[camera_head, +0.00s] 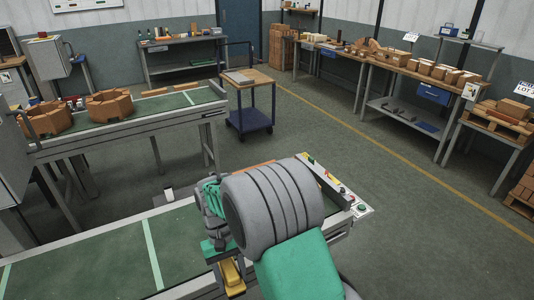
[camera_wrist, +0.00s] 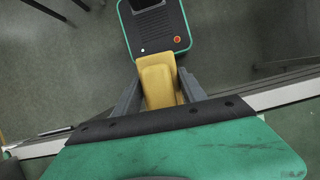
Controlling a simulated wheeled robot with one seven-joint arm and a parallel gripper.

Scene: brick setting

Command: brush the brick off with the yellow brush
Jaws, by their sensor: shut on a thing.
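My gripper (camera_wrist: 158,88) is shut on the yellow brush (camera_wrist: 156,72), with one grey finger on each side of its yellow body. In the head view the brush (camera_head: 232,273) shows as a yellow block below my gripper (camera_head: 226,258), at the near conveyor's front edge. The bristles cannot be made out. A thin orange-brown strip (camera_head: 252,167), perhaps part of a brick, shows just behind my arm at the near conveyor's far end. My arm hides most of that spot. No brick shows in the wrist view.
The near conveyor's green belt (camera_head: 100,262) is bare at left. Shaped bricks (camera_head: 110,106) sit on the conveyor behind. A control panel (camera_head: 335,185) with buttons is right of my arm. A trolley (camera_head: 248,100) stands beyond; benches with bricks line the right, past open floor.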

